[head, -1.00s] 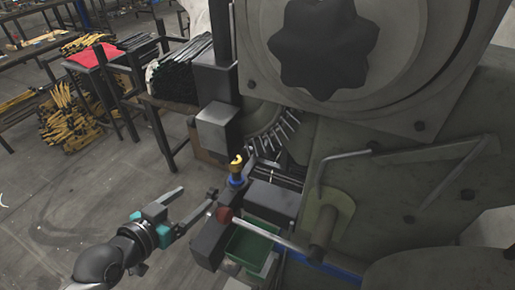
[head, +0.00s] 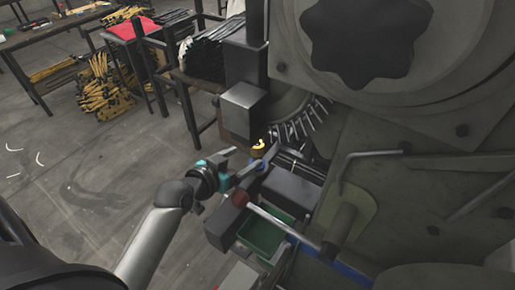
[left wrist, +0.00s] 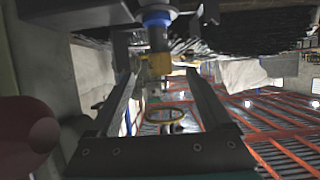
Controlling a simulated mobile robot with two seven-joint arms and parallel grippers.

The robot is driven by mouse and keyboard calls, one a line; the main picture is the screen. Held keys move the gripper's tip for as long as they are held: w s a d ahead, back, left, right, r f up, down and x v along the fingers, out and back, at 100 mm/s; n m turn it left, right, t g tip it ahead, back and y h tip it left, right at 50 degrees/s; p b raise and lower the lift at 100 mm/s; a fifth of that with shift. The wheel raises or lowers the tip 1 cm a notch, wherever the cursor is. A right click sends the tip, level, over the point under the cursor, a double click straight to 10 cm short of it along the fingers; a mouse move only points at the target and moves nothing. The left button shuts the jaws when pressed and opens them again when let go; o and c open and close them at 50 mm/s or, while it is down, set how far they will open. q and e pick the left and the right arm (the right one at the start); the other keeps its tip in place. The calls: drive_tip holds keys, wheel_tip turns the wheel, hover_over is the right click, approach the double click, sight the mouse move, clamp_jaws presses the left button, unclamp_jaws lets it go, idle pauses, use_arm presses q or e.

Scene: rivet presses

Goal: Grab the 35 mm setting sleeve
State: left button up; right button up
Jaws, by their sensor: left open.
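A yellow, brass-like piece (head: 259,147) with a blue ring below it stands at the front of the press, beside a dark block. It looks like the setting sleeve, but no size marking is readable. My left gripper (head: 251,157) is open, its fingers pointing at the piece and one finger overlapping it in the head view. In the left wrist view the brass part (left wrist: 158,64) and blue ring (left wrist: 157,18) appear between and just beyond the open fingertips (left wrist: 160,78). I cannot tell whether a finger touches it. My right gripper is not in view.
The press body (head: 420,190) fills the right side. A lever with a red knob (head: 240,199) lies close below my left gripper, above a green bin (head: 262,238). A dark block (head: 243,108) stands behind the piece. Open floor (head: 90,190) lies at left.

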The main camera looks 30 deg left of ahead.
sight(253, 150)
use_arm(q)
drive_tip(key=shift+r+b+x, duration=0.1)
drive_tip(key=shift+b+x, duration=0.05)
drive_tip(key=shift+x, duration=1.35)
drive_tip(key=shift+r+b+x, duration=0.15)
drive_tip(key=shift+x, duration=1.3)
drive_tip(key=shift+w, duration=0.1)
clamp_jaws()
